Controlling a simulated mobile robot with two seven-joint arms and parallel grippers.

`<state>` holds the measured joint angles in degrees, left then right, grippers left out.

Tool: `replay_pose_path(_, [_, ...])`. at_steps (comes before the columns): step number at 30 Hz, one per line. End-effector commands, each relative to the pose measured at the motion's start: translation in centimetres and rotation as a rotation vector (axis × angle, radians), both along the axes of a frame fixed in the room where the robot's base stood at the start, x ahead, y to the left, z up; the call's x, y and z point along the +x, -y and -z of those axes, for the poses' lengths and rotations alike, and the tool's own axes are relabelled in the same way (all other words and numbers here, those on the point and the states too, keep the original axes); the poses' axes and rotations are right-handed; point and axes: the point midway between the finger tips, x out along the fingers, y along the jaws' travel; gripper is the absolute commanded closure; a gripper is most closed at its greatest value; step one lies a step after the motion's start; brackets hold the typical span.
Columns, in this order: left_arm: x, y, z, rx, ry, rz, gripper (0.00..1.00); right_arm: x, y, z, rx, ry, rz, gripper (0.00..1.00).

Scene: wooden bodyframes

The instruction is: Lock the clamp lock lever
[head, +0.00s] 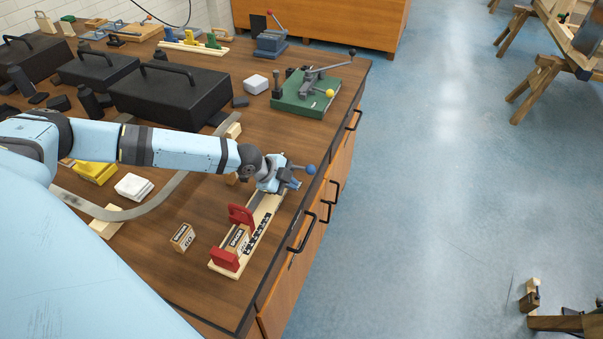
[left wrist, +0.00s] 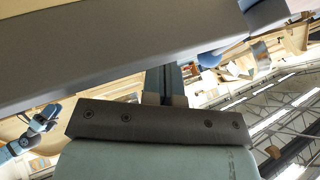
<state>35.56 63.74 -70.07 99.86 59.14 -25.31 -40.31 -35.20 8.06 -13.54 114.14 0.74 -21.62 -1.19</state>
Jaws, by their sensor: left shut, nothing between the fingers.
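A clamp fixture on a pale wooden base (head: 222,263) with red end blocks (head: 241,216) lies along the bench's right edge. A lever with a blue ball knob (head: 310,169) stands at its far end. My left gripper (head: 292,184) is at that far end, close beside the knob, shut and empty. The arm and gripper hide much of the clamp there, and contact with the lever cannot be told. The left wrist view shows the shut fingers (left wrist: 166,85) below a large grey bar (left wrist: 120,50), with part of a blue knob (left wrist: 212,58) beyond.
A green board (head: 300,103) with a grey toggle clamp and yellow knob sits farther back. A small labelled block (head: 182,237) lies left of the fixture. Black cases (head: 165,95) and a curved grey strip (head: 150,208) lie on the left. Drawer handles (head: 302,235) project from the bench front.

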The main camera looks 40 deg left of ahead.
Motion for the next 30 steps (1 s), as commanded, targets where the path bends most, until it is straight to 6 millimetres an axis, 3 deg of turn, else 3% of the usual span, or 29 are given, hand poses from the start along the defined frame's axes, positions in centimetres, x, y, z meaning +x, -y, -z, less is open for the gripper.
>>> replay_pose_path(2, [0.9,0.8,1.1,-0.003,0.000,-0.001,1.00,0.0,0.0,-0.4,0.000,0.001,0.000,0.62])
replay_pose_path(10, [4.3,0.5,0.5,0.000,0.002,-0.001,1.00,0.1,0.2,-1.2,-0.002,0.006,0.005,0.62])
replay_pose_path(26, [4.9,0.6,0.5,0.000,0.001,-0.003,1.00,0.0,0.3,-1.0,-0.004,0.002,0.008,0.62])
replay_pose_path(30, [6.0,1.4,0.5,-0.002,0.003,-0.016,1.00,0.0,0.3,-0.8,-0.002,0.000,0.007,0.62])
